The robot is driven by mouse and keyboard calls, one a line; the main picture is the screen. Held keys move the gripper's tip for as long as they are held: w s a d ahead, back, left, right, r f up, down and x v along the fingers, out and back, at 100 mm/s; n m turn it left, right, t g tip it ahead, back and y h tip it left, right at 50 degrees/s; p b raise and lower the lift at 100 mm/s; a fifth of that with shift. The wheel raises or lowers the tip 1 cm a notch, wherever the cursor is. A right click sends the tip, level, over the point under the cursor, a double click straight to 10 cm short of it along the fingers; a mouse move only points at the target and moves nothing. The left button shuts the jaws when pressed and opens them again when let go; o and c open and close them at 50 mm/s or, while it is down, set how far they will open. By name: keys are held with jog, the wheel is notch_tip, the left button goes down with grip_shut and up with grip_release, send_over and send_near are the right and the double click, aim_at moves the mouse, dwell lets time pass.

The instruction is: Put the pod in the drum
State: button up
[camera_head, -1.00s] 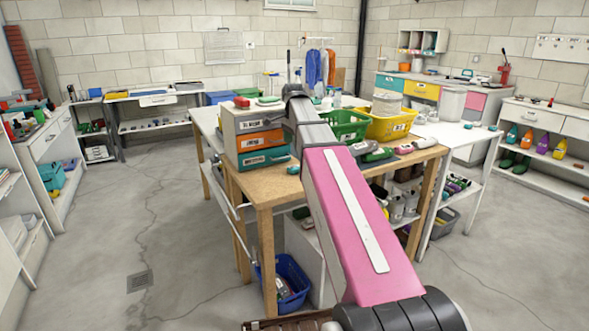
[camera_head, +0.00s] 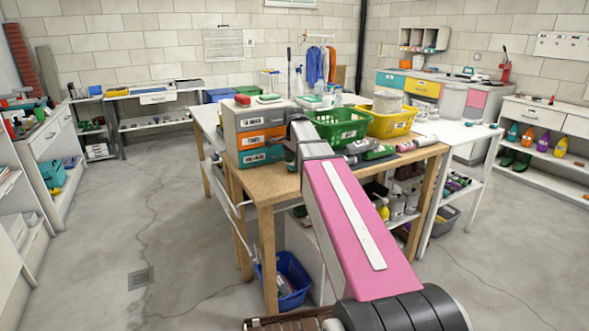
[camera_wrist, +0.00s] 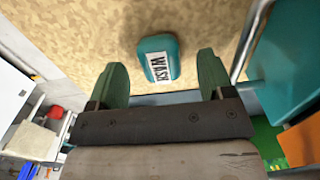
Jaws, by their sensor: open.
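A teal rounded block with a white "WASH" label (camera_wrist: 161,58), which looks like the pod, lies on the tan wooden tabletop (camera_wrist: 85,30) in the wrist view. My gripper (camera_wrist: 161,61) is open, with its two green fingers on either side of the pod and nothing between them but the pod in view. I cannot tell whether the fingers touch it. In the head view my arm mostly covers this spot.
A grey drawer unit (camera_head: 229,119) with orange and teal drawers stands close beside my gripper. A green basket (camera_head: 341,127) and a yellow basket (camera_head: 390,124) stand on the table. A blue bin (camera_head: 291,268) sits below. The floor at the left is clear.

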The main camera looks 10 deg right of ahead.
jog(key=shift+f, duration=0.75)
jog(key=c, duration=1.1)
jog(key=shift+o, duration=0.2)
jog(key=shift+r, duration=0.1)
